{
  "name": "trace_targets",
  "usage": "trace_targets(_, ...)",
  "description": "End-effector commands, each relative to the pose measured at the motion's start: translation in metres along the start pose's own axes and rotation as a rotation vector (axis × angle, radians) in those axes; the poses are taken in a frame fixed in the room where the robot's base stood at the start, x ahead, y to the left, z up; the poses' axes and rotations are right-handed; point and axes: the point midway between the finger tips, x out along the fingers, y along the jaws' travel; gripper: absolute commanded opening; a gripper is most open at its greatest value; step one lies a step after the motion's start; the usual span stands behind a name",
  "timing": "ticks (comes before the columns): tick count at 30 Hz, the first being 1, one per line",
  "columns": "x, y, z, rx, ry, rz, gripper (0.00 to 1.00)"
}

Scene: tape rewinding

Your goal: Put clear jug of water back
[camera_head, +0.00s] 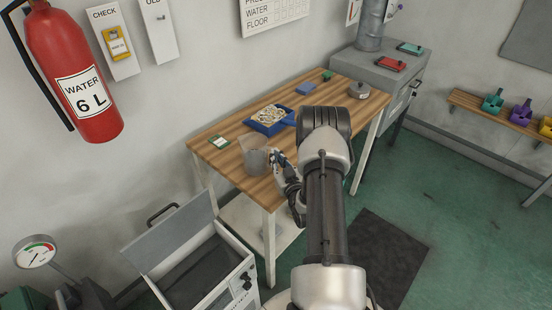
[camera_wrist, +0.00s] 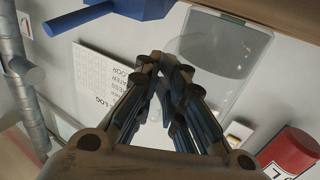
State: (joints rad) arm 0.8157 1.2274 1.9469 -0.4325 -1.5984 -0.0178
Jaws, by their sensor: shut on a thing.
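The clear jug (camera_head: 256,163) is at the front left part of the wooden table in the head view. It also shows, see-through, in the wrist view (camera_wrist: 232,62), beside my fingers. My gripper (camera_head: 277,160) is at the jug's right side, and its fingers (camera_wrist: 165,65) are closed together on the jug, probably at its handle. The handle is mostly hidden by the fingers. The jug looks about upright in the head view.
On the wooden table (camera_head: 228,130) are a blue scoop-like tray (camera_head: 267,127), a small green-framed card (camera_head: 219,142), a blue block (camera_head: 305,88) and a round grey tin (camera_head: 358,90). An open grey chest (camera_head: 210,265) stands below left. A fire extinguisher (camera_head: 75,75) hangs on the wall.

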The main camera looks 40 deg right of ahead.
Motion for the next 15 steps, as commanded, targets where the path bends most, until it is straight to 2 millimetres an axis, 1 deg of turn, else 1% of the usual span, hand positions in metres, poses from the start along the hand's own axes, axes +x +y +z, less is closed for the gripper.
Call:
trace_targets(4,0.0004,0.0002,0.0032,0.000,0.003,0.000,0.00)
trace_targets(5,-0.0001,-0.0001,0.0034,0.000,-0.001,0.000,0.09)
trace_targets(12,-0.0001,-0.0001,0.0027,0.000,-0.001,0.000,0.25)
trace_targets(15,-0.0001,-0.0001,0.0027,0.000,-0.001,0.000,0.30)
